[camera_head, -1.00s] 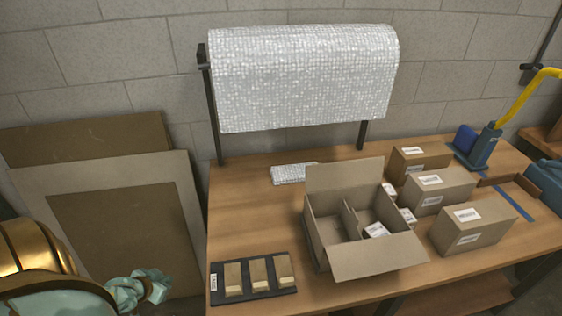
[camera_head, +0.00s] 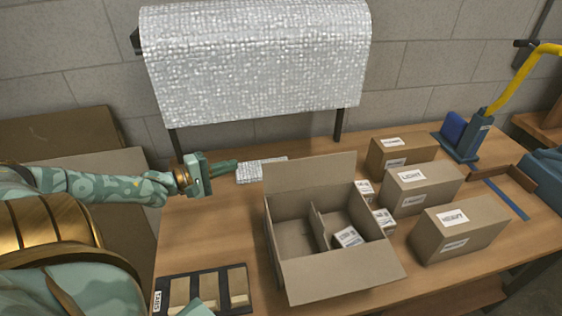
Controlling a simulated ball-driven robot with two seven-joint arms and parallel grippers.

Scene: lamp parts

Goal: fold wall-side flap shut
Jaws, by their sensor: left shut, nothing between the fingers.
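The open cardboard box (camera_head: 285,264) stands on the table. Its wall-side flap (camera_head: 310,172) stands up at the back edge. The flap on the near side (camera_head: 342,277) hangs outward, sloping down toward me. Inside are a cardboard divider and a small white-labelled item (camera_head: 347,237). My left gripper (camera_head: 231,167) is shut and empty. In the picture it is left of the wall-side flap, apart from it, near the bubble-wrap piece. My right gripper is not seen; a teal piece at the bottom edge is too cut off to identify.
A bubble-wrap roll (camera_head: 258,65) hangs at the wall behind. A white bubble-wrap piece (camera_head: 262,171) lies left of the box. Closed labelled cartons (camera_head: 460,232) and a blue device (camera_head: 465,137) stand to the right. A dark tray (camera_head: 165,284) with tan blocks lies front left.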

